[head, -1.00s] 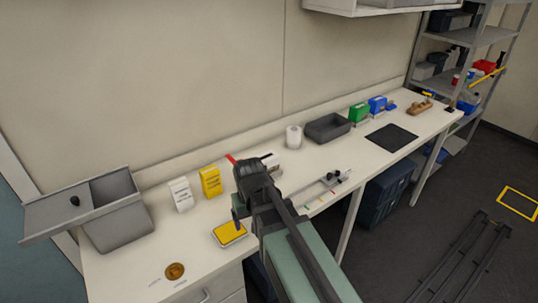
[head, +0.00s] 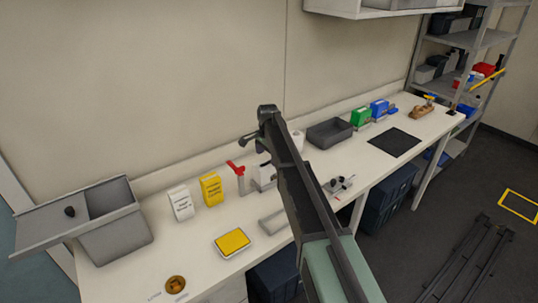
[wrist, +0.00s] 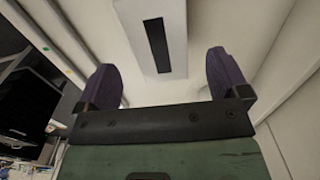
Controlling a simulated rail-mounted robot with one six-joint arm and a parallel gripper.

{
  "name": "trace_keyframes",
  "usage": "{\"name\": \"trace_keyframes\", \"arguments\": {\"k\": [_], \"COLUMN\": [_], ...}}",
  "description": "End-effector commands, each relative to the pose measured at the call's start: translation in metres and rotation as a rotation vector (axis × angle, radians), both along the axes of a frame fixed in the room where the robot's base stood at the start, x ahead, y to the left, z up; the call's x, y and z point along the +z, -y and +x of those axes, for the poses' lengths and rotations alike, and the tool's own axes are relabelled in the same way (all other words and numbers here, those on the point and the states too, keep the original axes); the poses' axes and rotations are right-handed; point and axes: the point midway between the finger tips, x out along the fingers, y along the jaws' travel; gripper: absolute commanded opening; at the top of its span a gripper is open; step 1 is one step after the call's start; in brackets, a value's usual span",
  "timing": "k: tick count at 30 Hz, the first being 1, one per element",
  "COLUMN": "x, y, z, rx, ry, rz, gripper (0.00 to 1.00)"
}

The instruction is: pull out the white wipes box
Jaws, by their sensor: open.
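A white box with a dark slot (wrist: 130,30) shows in the wrist view, ahead of my gripper (wrist: 165,80) and roughly between its fingertips, apart from them. In the head view a white box (head: 265,173) stands beside a red-topped grey stand, partly hidden by my arm; it looks like the same box. My gripper (head: 254,142) is open and empty, raised above the bench near it. Another white carton with print (head: 181,204) stands left of a yellow carton (head: 211,189).
The red-topped stand (head: 240,178) is close left of the white box. A yellow pad in a tray (head: 232,242) lies in front. A grey bin (head: 115,240) is at left; a dark grey tray (head: 329,133) and green box (head: 360,117) are farther right.

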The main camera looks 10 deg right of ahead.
Motion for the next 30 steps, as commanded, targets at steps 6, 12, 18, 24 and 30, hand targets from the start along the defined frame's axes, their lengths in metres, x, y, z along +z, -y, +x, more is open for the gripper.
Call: {"name": "trace_keyframes", "arguments": {"k": [6,12,18,24,30], "x": [-0.065,-0.081,-0.078,-0.078,-0.078], "y": [0.000,0.000,0.000,0.000,0.000], "z": [0.000,0.000,0.000,0.000,0.000], "rx": [0.001,0.001,0.001,0.001,0.001], "ry": [0.000,0.000,0.000,0.000,0.000], "rz": [0.000,0.000,0.000,0.000,0.000], "gripper": [0.94,0.94,0.94,0.68,0.39]}}
